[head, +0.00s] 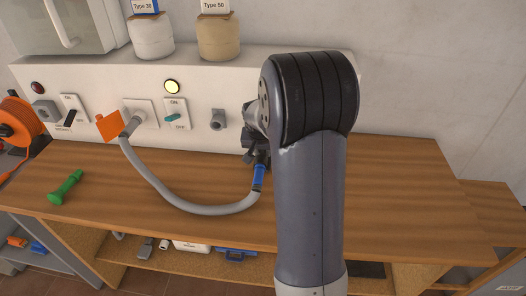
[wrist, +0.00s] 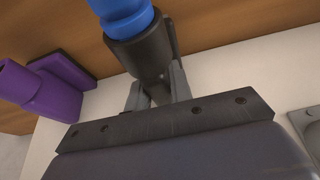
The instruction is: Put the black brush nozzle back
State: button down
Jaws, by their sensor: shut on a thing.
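My gripper (wrist: 155,95) is shut on a black piece (wrist: 150,55), which looks like the black brush nozzle; no bristles show. A blue cuff (wrist: 122,18) joins its end toward the bench in the wrist view. In the head view, the blue cuff (head: 259,177) ends a grey hose (head: 190,207) that loops to a wall outlet at the left. The black piece is close in front of the wall panel, above the bench. Whether it touches the panel, I cannot tell. My arm hides most of the gripper in the head view.
A purple nozzle (wrist: 45,85) is close beside the gripper in the wrist view. A grey wall fitting (head: 218,119) is left of the gripper. A green tool (head: 66,187) lies on the wooden bench (head: 400,190). Two jars (head: 218,37) stand on the ledge. The bench's right side is clear.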

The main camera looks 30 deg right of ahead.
jog(key=shift+f, duration=0.4)
jog(key=shift+w, duration=0.1)
jog(key=c, duration=1.3)
grip_release()
jog(key=shift+o, duration=0.2)
jog(key=shift+f, duration=0.2)
jog(key=v, duration=0.7)
jog(key=b+v, duration=0.1)
jog(key=v, duration=0.2)
jog(key=shift+s+d+r, duration=0.1)
jog(key=shift+s+r, duration=0.15)
jog(key=shift+s, duration=0.3)
